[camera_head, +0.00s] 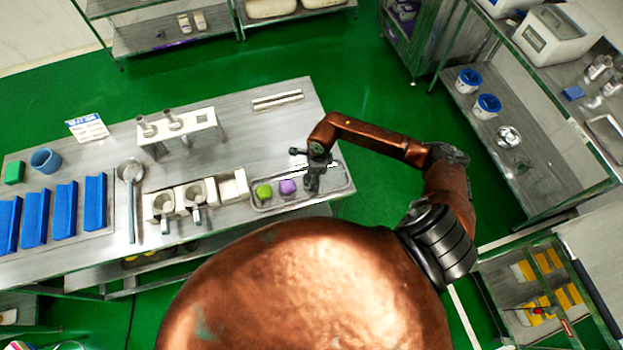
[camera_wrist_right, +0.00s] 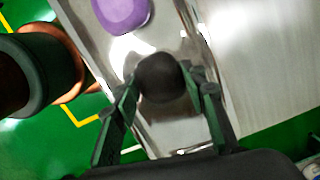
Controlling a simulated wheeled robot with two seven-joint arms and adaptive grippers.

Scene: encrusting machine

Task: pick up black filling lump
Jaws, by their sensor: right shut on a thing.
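The black filling lump (camera_wrist_right: 161,78) is a dark round ball in the right wrist view. My right gripper (camera_wrist_right: 165,88) is shut on it, with a finger against each side. In the head view my right gripper (camera_head: 312,186) is over the right part of the metal tray (camera_head: 332,186), and the lump is hidden there. Whether the lump touches the tray floor I cannot tell. A purple lump (camera_head: 287,187) and a green lump (camera_head: 264,192) lie in the tray to the left of the gripper. My left gripper is not in view.
The tray lies on the steel table (camera_head: 235,130) near its right end. White holders (camera_head: 232,185) stand just left of the tray. A white rack (camera_head: 178,133), a ladle (camera_head: 131,174) and blue trays (camera_head: 65,209) are further left. The table behind the tray is mostly clear.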

